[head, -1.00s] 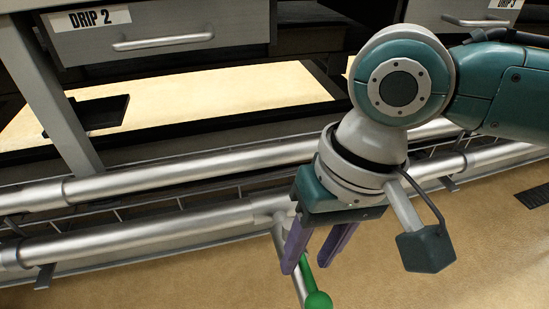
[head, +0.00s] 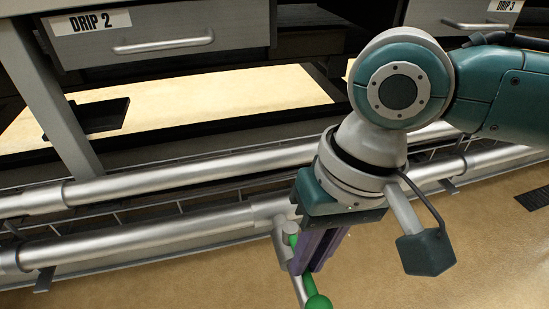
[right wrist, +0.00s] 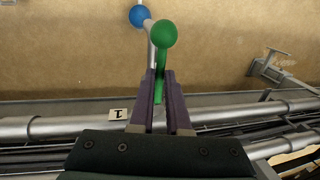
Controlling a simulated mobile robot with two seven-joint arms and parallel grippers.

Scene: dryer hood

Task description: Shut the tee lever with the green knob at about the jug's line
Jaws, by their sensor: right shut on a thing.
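The green knob (head: 318,302) tops a tee lever at the bottom edge of the head view. In the right wrist view the knob (right wrist: 162,33) stands beyond my fingertips, with its green stem (right wrist: 160,70) running back between the fingers. My right gripper (head: 305,265) is shut on this green stem, below the knob. The purple fingers also show in the right wrist view (right wrist: 160,75). A pale lever with a blue knob (right wrist: 139,15) stands just beyond the green one. My left gripper is not in view. No jug shows.
Two silver pipes (head: 150,235) run across under the drawers marked DRIP 2 (head: 160,35) and DRIP 3. A tag marked 1 (right wrist: 117,114) sits on the rail in the right wrist view. The tan floor around the knob looks clear.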

